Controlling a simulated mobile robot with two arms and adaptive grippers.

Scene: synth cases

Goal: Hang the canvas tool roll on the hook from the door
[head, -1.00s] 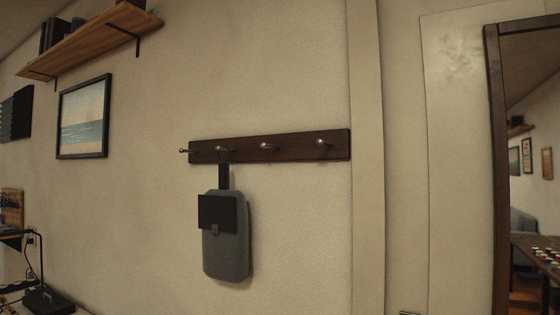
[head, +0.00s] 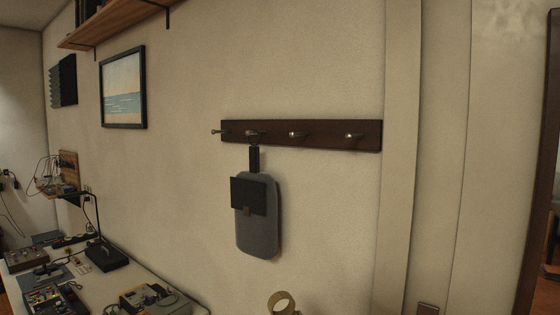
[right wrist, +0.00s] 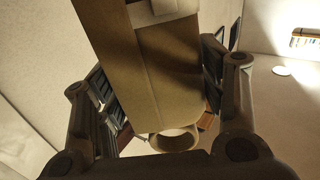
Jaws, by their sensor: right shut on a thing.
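The tan canvas tool roll (right wrist: 150,75) fills the middle of the right wrist view, between the fingers of my right gripper (right wrist: 162,88), which is shut on it. A round tan loop (right wrist: 174,140) shows at its lower end there. The loop also shows at the bottom edge of the head view (head: 283,302), below the rail and apart from it; the rest of the roll is out of that view. A dark wooden rail (head: 325,140) on the wall carries several metal hooks. The hook nearest the door side (head: 353,136) is bare. My left gripper is not in view.
A grey bag with a black flap (head: 259,225) hangs from the second hook from the left. A workbench (head: 110,287) with electronics stands at lower left. A shelf (head: 120,22) and framed picture (head: 123,88) are upper left. Door trim (head: 398,160) stands right of the rail.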

